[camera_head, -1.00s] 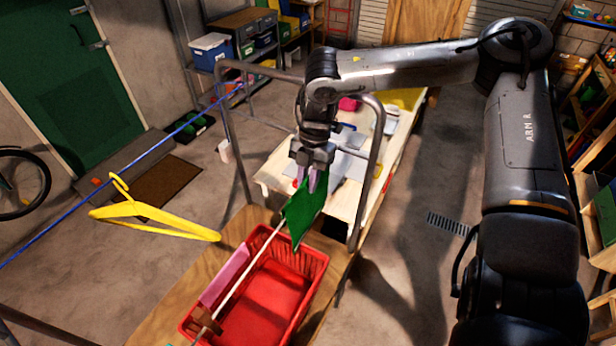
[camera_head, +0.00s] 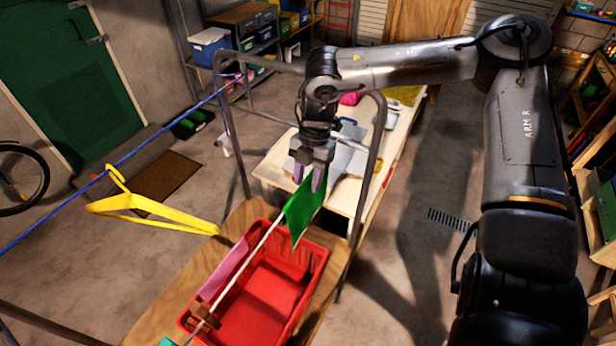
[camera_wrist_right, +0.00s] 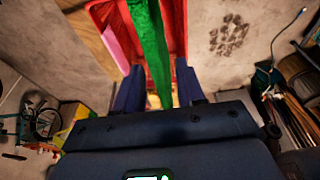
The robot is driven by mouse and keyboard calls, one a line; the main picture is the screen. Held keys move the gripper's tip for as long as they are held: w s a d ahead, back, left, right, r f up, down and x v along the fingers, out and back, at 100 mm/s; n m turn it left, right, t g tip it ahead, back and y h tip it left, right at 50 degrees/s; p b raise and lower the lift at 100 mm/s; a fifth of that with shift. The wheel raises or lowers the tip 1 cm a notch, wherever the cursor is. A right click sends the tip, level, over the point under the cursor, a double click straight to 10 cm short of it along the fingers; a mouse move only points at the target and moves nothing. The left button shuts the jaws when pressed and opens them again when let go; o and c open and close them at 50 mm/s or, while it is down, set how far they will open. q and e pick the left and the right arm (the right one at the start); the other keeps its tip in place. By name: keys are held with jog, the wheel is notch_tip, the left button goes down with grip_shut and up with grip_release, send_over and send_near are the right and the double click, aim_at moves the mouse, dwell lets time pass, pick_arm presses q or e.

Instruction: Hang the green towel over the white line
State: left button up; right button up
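The green towel (camera_head: 304,210) hangs at the far end of the white line (camera_head: 246,265), above the red basket. The line disappears at the towel, so how evenly it lies over the line is hidden. My right gripper (camera_head: 309,180) is just above the towel's top edge with its fingers apart. In the right wrist view, the towel (camera_wrist_right: 152,50) runs as a narrow strip between the spread fingers (camera_wrist_right: 158,92), with gaps on both sides. My left gripper is out of view.
A pink cloth (camera_head: 224,270) and a brown peg (camera_head: 206,316) are on the line, over the red basket (camera_head: 268,298). A yellow hanger (camera_head: 150,210) hangs on a blue line (camera_head: 140,147) at left. A grey metal frame (camera_head: 375,150) stands beside my right gripper.

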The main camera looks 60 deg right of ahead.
jog(key=shift+o, duration=0.6)
